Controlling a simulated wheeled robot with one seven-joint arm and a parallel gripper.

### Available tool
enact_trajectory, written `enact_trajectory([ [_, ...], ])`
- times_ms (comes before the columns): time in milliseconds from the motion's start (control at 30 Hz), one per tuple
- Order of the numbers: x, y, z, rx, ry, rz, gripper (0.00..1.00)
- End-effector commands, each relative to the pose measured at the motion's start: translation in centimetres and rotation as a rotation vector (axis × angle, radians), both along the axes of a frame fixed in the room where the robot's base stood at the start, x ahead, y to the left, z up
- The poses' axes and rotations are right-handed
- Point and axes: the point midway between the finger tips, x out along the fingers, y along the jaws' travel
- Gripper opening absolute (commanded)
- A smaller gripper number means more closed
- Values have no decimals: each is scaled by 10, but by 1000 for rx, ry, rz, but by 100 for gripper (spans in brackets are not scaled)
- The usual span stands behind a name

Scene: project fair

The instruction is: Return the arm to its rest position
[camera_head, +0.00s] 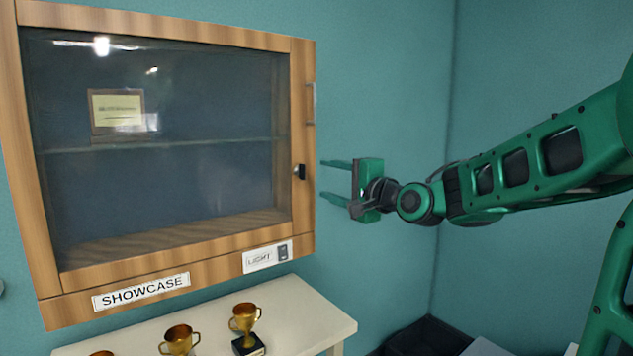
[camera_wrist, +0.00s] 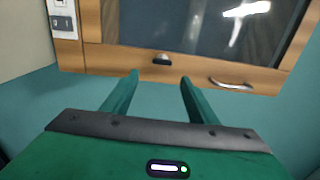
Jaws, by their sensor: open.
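My green arm reaches in from the right in the head view. My gripper (camera_head: 328,180) is just right of the showcase's right side, with its fingers spread and pointing left. Nothing is between the fingers. In the wrist view my gripper (camera_wrist: 158,82) also shows two separate fingers, with the showcase frame beyond them. The wooden showcase (camera_head: 303,140) hangs on the wall with its glass front closed. It has a dark knob (camera_head: 299,172) and a metal handle (camera_head: 311,103) on its right side.
A white table (camera_head: 315,310) stands below the showcase with gold trophies (camera_head: 245,318) on it. A light switch (camera_head: 283,253) is on the showcase's lower frame. A dark object (camera_head: 425,338) lies low in the corner. The wall area around my forearm looks clear.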

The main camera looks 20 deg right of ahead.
Motion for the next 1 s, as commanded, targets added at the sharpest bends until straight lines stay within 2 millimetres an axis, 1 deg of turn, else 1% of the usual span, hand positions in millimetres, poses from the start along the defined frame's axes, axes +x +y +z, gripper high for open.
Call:
enact_trajectory([
  [33,-6,-2,0,0,0,-2,53],
  [200,-17,-6,0,0,0,-1,53],
  [667,-18,-6,0,-1,0,0,53],
  [767,-20,-7,-5,-23,14,-4,53],
  [867,-27,-15,-26,-120,68,-15,53],
  [967,-45,-32,-67,-296,180,-28,53],
  [1000,-56,-41,-86,-378,239,-27,53],
])
